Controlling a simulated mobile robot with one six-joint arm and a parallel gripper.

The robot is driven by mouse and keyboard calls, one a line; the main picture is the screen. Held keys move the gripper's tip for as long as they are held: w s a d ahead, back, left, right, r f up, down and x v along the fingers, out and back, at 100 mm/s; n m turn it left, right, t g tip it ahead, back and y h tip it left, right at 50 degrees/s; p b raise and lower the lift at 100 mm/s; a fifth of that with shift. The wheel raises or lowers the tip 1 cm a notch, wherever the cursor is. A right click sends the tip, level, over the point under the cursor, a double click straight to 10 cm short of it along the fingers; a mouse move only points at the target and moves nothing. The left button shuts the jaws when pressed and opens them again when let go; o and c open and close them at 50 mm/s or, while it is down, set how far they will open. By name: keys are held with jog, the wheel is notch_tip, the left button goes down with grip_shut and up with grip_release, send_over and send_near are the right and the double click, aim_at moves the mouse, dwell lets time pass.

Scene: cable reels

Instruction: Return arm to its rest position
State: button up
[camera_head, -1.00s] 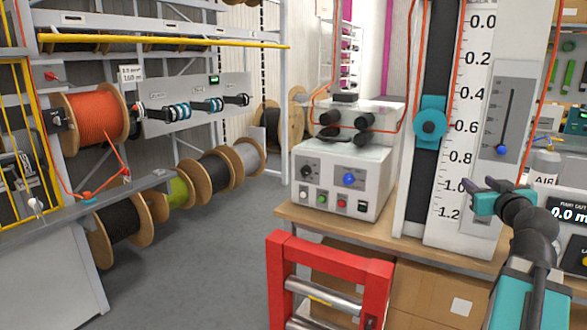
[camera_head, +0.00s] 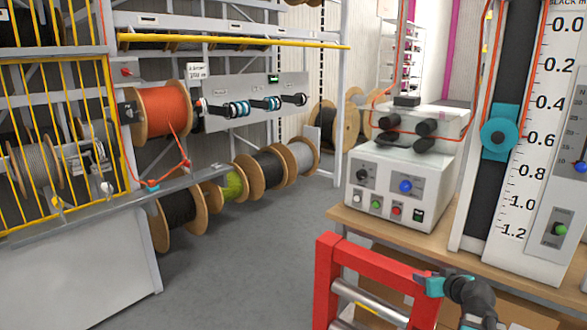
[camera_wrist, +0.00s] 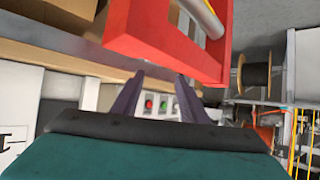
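My gripper (camera_head: 438,284) is at the lower right of the head view, with teal parts and a dark wrist. It appears in front of the red roller frame (camera_head: 325,275), near its right end. In the wrist view, my gripper's two dark fingers (camera_wrist: 158,88) stand apart with nothing held between them. The red frame (camera_wrist: 160,45) fills the upper middle there, close beyond the fingertips. I cannot tell whether they touch it.
A wooden bench (camera_head: 400,238) carries a white control box (camera_head: 385,185) and a tall scale (camera_head: 515,205) with a teal slider (camera_head: 499,138). An orange cable reel (camera_head: 161,110) hangs on the rack at left. The grey floor (camera_head: 240,265) between is clear.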

jog(key=s+a+f+n+g+y, duration=0.1)
jog(key=s+a+f+g, duration=0.1)
jog(key=a+f, duration=0.65)
jog(key=s+a+f+n+g+y, duration=0.1)
jog(key=s+a+f+g, duration=0.1)
jog(key=a+f, duration=0.65)
jog(key=s+a+f+g, duration=0.1)
jog(key=s+a+f, duration=0.15)
jog(key=f, duration=0.25)
jog(key=s+a+f+g+y, duration=0.1)
jog(key=s+a+f+g, duration=0.1)
jog(key=s+f, duration=0.3)
jog(key=s+a+f+g, duration=0.1)
jog(key=s+a+f, duration=0.2)
jog(key=f, duration=0.3)
jog(key=s+a+f+g, duration=0.2)
jog(key=s+f, duration=0.3)
jog(key=s, duration=0.2)
jog(key=s+a+f+g, duration=0.2)
jog(key=s+f+g, duration=0.1)
jog(key=s+f, duration=0.4)
jog(key=s+d+f+m+g+h, duration=0.1)
jog(key=s+d+m+g+h, duration=0.1)
jog(key=s, duration=1.2)
jog(key=shift+d+g+h+p, duration=0.45)
jog(key=shift+d+g+h, duration=0.15)
jog(key=shift+d+g, duration=0.4)
